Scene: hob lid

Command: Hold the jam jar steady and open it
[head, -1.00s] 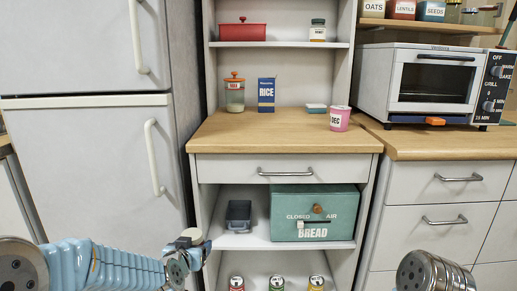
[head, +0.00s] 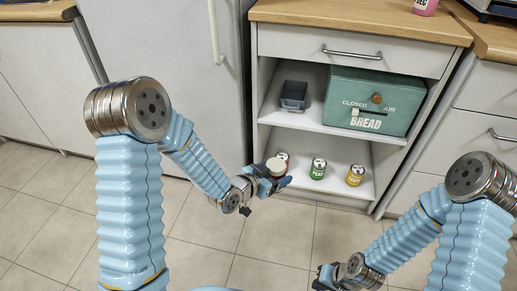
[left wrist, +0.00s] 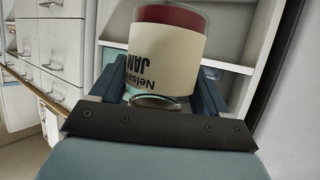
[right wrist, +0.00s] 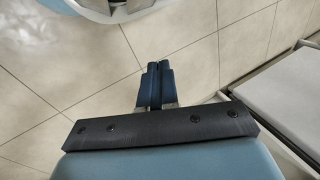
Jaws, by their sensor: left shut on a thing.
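The jam jar (left wrist: 165,50) fills the middle of the left wrist view, with a cream label reading JAM upside down, dark red at the top edge and a shiny rounded rim at the bottom. My left gripper (head: 276,178) is shut on it, a finger on each side. In the head view the jar shows mostly as a pale round end (head: 276,166) facing up. My right gripper (right wrist: 158,66) is shut and empty, its two fingers together over the floor. It also shows low in the head view (head: 322,276), apart from the jar and lower in the picture.
Behind the jar stands an open cupboard with a green bread bin (head: 374,102), a dark tin (head: 295,95) and cans, including a green one (head: 318,168) and a yellow one (head: 355,175). A fridge (head: 170,80) is at the left. The tiled floor (head: 290,235) is clear.

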